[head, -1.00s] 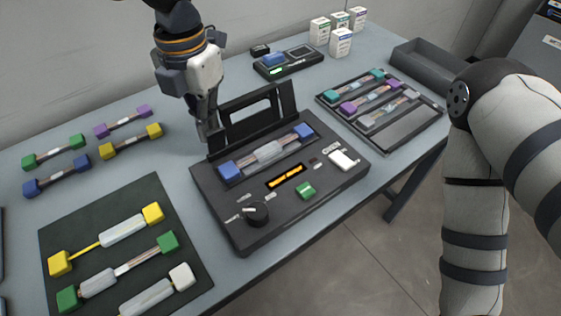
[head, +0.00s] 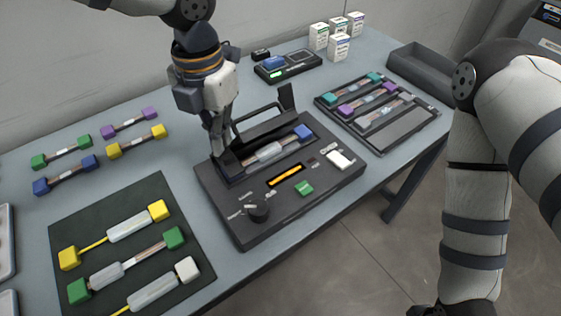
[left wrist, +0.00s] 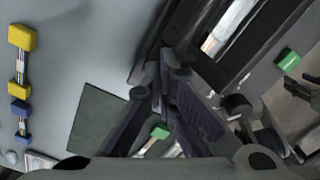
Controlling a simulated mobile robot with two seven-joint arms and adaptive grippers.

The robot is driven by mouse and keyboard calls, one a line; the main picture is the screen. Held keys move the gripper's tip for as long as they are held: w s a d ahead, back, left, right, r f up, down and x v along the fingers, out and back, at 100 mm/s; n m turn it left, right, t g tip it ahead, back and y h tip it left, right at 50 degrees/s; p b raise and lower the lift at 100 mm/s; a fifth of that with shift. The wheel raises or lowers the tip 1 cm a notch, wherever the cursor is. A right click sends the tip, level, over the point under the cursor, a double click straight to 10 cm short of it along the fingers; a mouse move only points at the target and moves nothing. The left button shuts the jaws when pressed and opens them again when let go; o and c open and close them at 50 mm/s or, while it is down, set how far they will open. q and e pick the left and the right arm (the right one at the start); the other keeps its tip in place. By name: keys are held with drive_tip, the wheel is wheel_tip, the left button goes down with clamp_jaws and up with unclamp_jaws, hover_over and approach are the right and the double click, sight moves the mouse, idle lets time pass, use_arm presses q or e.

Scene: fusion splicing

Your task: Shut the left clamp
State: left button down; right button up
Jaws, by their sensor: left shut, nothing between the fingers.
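The splicer (head: 240,225) is a dark box in the middle of the table. Its left clamp (head: 231,164) is a black flap now lying low over the left end of the fibre holder, hiding the blue block there. The right clamp (head: 287,97) stands upright. A clear sleeve (head: 269,152) and a blue block (head: 303,132) show in the slot. My left gripper (head: 217,150) is shut and empty, its fingertips at the left clamp; exact contact is unclear. Its dark fingers (left wrist: 165,88) also show in the left wrist view.
A dark mat (head: 160,190) with several fibre pieces lies at front left. Several coloured pieces lie behind it. A tray (head: 425,120) with fibres, a grey bin (head: 425,68), a small device (head: 288,66) and white boxes (head: 340,46) are right and behind.

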use_arm(q)
wheel_tip(320, 180, up, 7)
drive_tip(key=w, duration=0.1)
drive_tip(key=shift+a, duration=0.35)
idle(0.6)
